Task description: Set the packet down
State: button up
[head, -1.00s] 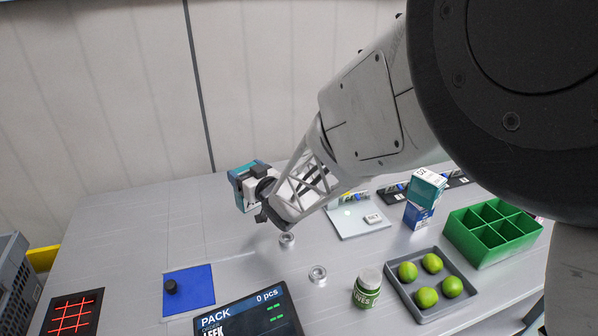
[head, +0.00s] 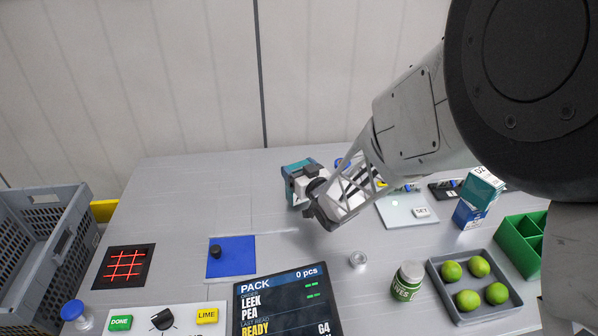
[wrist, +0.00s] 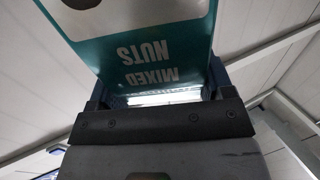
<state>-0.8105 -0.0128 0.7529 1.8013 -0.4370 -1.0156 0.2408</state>
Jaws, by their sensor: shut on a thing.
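My gripper (head: 309,192) is shut on a teal packet (head: 297,168) above the back middle of the table. In the wrist view the packet (wrist: 150,55) fills the space between the fingers, and its face reads "MIXED NUTS" upside down to the camera. In the head view my gripper hides part of the packet. I cannot tell the exact gap between the packet and the table.
A blue mat (head: 232,262) with a black knob lies front left of the packet. A scanner pad (head: 127,258), a grey crate (head: 30,250), a screen (head: 285,305), a jar (head: 407,281) and a tray (head: 440,285) of limes stand around. The back left table is clear.

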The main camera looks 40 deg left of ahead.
jog(key=shift+f, duration=0.4)
jog(key=shift+f, duration=0.1)
jog(key=o, duration=1.2)
jog(key=shift+o, duration=0.2)
jog(key=v, duration=1.2)
